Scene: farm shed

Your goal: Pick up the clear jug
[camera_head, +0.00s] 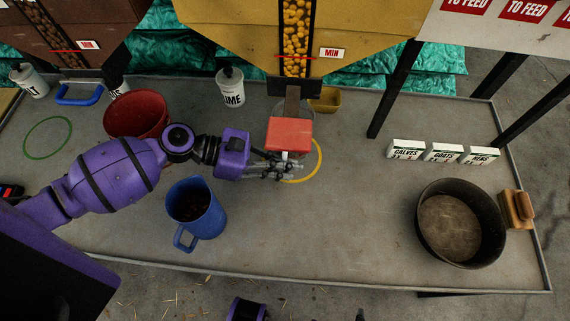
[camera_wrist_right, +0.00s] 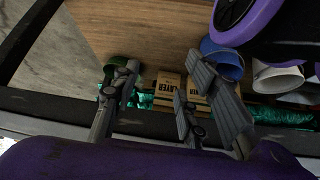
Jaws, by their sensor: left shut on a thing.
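The clear jug (camera_head: 278,110) is faint in the head view, below the yellow hopper's chute, its rim showing behind a red plate. The red plate (camera_head: 289,134) covers much of the jug, and my fingers cover part of its front. My left gripper (camera_head: 282,170) is shut at the jug's near side, just below the red plate. The exact contact is hard to see. Around its base is a yellow ring (camera_head: 318,160). My right gripper (camera_wrist_right: 160,100) is open in the right wrist view, with nothing between its fingers.
A blue jug (camera_head: 204,216) with dark contents stands near my left forearm, and a red bucket (camera_head: 136,113) behind it. A black round pan (camera_head: 460,256) and a brush (camera_head: 516,209) are at right. Small labelled boxes (camera_head: 443,153) stand behind. The middle-right tabletop is clear.

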